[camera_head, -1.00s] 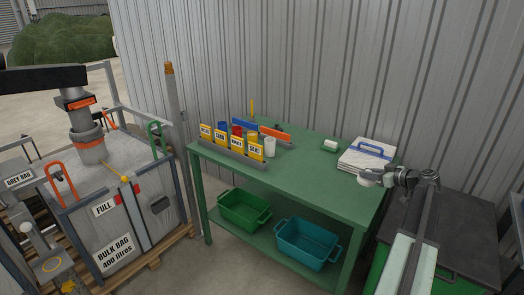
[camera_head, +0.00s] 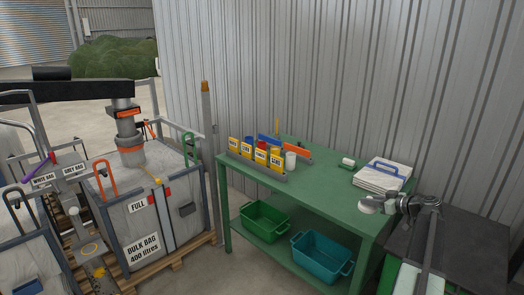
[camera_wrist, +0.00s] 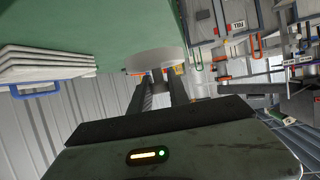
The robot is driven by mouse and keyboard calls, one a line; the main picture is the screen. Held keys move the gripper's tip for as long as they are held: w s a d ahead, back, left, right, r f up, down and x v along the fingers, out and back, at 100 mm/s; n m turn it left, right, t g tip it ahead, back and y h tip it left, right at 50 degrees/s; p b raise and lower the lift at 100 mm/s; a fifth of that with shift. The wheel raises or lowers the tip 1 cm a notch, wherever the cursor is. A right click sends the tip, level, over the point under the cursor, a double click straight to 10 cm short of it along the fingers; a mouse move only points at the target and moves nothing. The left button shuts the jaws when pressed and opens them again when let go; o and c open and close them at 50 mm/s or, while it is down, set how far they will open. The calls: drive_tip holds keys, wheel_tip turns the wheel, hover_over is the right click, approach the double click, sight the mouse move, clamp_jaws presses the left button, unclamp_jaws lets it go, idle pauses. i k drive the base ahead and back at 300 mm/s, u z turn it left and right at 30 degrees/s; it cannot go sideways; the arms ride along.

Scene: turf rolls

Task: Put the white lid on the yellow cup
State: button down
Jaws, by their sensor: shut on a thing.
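My gripper (camera_head: 384,204) is shut on a round white lid (camera_head: 370,206), held off the right front edge of the green table. In the wrist view the lid (camera_wrist: 155,60) sits at the tips of both fingers, its rim pale against the green. The yellow cup (camera_head: 275,151) seems to stand in the row of cups behind the yellow label cards on the table's left part, mostly hidden. My gripper is well to the right of it and apart from it. A white cup (camera_head: 290,160) stands at the right end of this row.
The green table (camera_head: 318,183) has bare top between the cup rack and a stack of white slabs (camera_head: 381,176) with a blue handle. A small white-topped block (camera_head: 348,162) lies near the wall. Green (camera_head: 264,221) and teal (camera_head: 320,256) crates sit on the lower shelf.

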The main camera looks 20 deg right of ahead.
sight(276, 150)
drive_tip(key=u, duration=0.3)
drive_tip(key=i, duration=1)
drive_tip(key=u, duration=0.05)
